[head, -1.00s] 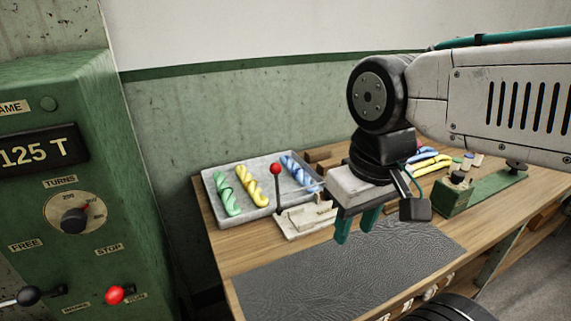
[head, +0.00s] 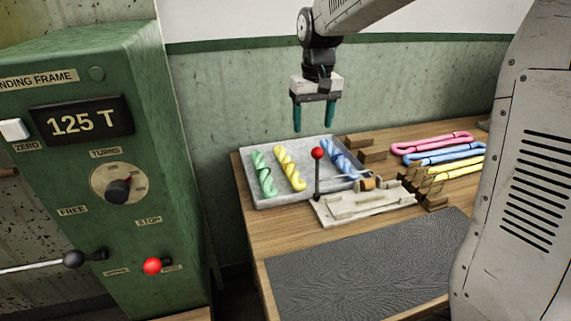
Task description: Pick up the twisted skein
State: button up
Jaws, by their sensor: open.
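Three twisted skeins lie in a grey tray (head: 262,202) on the wooden bench: a green one (head: 264,175) at the left, a yellow one (head: 290,169) beside it, and a blue one (head: 341,158) at the right. A red-knobbed lever and a spool stand partly in front of the tray's right side, near the blue skein. My gripper (head: 314,129) points down, open and empty. In the picture it appears above the tray's back part, between the yellow and blue skeins. It touches nothing.
A pale fixture (head: 365,205) with the red-knobbed lever (head: 318,154) stands in front of the tray. Pink (head: 432,142), blue and yellow loose hanks lie at the right by wooden blocks. A dark mat (head: 365,268) lies bare in front. A green machine (head: 150,190) stands left.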

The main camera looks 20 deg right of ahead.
jog(key=w+f, duration=0.8)
jog(key=w, duration=0.2)
send_over(286, 160)
jog(key=f, duration=0.5)
jog(key=shift+d+f, duration=0.3)
jog(key=shift+f, duration=0.05)
jog(key=f, duration=0.8)
jog(key=shift+a, duration=0.3)
jog(key=c, duration=1.1)
